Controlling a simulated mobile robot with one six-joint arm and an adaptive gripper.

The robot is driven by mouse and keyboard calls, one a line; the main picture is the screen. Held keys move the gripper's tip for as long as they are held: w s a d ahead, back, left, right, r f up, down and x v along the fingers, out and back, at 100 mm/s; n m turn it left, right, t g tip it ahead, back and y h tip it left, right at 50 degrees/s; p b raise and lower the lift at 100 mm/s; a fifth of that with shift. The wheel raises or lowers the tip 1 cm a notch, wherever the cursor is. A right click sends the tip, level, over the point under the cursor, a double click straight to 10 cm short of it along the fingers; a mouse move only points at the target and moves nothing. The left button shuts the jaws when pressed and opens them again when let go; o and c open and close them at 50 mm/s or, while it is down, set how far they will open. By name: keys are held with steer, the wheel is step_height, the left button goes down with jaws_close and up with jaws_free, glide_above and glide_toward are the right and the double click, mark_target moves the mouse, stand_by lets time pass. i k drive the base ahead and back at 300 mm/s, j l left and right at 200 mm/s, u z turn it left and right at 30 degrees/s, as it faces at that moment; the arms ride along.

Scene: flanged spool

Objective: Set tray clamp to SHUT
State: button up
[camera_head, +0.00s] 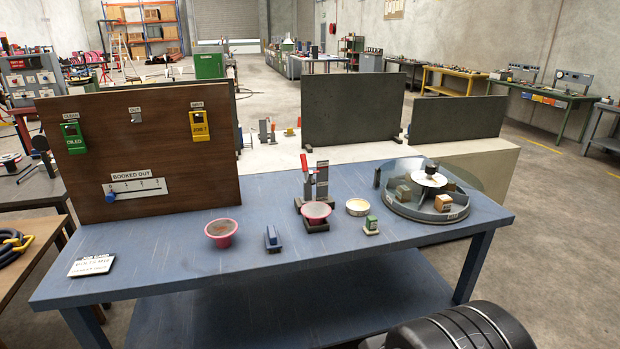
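A round grey tray (413,211) with compartments and a clear disc-shaped cover stands at the right end of the blue table. Small blocks sit in its compartments. A small dark upright piece (377,178) stands at the tray's left edge. Left of the tray is a fixture with a red upright handle (305,167) beside a grey post (322,181). A pink bowl (317,210) sits at its foot. I cannot tell which of these parts is the tray clamp, and no SHUT mark is readable. My gripper is not in view.
The blue table (170,262) also holds another pink bowl (221,231), a small blue block (272,238), a round tin (357,207), a green-topped item (371,225) and a job card (92,265). A brown board (140,165) stands at the left. The table's front strip is clear.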

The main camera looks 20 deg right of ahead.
mark_target(309, 177)
steer(key=i+l, duration=0.2)
steer(key=i, duration=0.3)
steer(key=i+l, duration=0.2)
steer(key=i, duration=0.3)
steer(key=i+l, duration=0.2)
steer(key=i, duration=0.3)
steer(key=i+l, duration=0.2)
steer(key=i, duration=0.3)
